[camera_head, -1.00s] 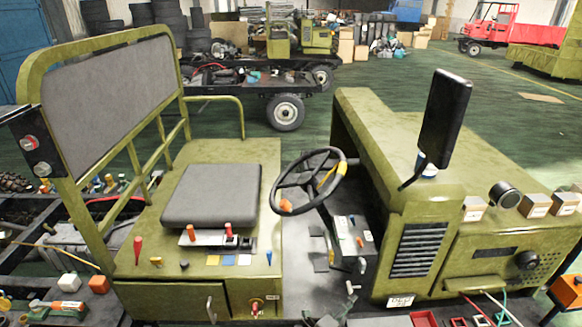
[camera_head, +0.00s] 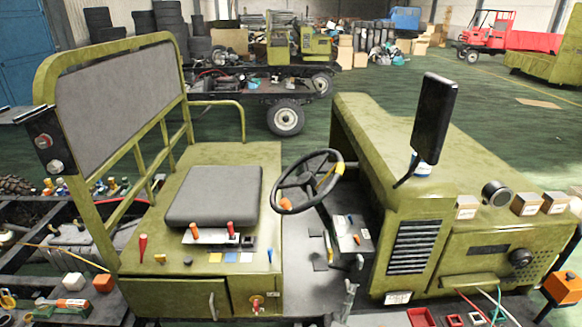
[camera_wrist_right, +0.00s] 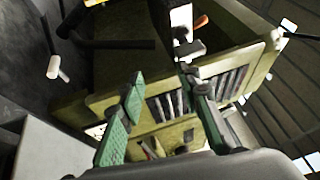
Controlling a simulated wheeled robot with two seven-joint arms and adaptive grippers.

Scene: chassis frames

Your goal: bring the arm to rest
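My right gripper (camera_wrist_right: 161,75) shows in the right wrist view. Its two green-padded fingers stand apart with no object held between them. Beyond them is the olive vehicle's hood (camera_wrist_right: 232,40) with its slotted grille, seen tilted. I cannot make out either gripper in the head view. My left gripper is not in view.
The olive vehicle (camera_head: 420,215) fills the foreground, with a grey seat (camera_head: 213,195), a steering wheel (camera_head: 306,182) and a tall black mirror (camera_head: 434,118). An orange box (camera_head: 563,287) stands at the lower right. Green floor (camera_head: 370,85) lies open behind.

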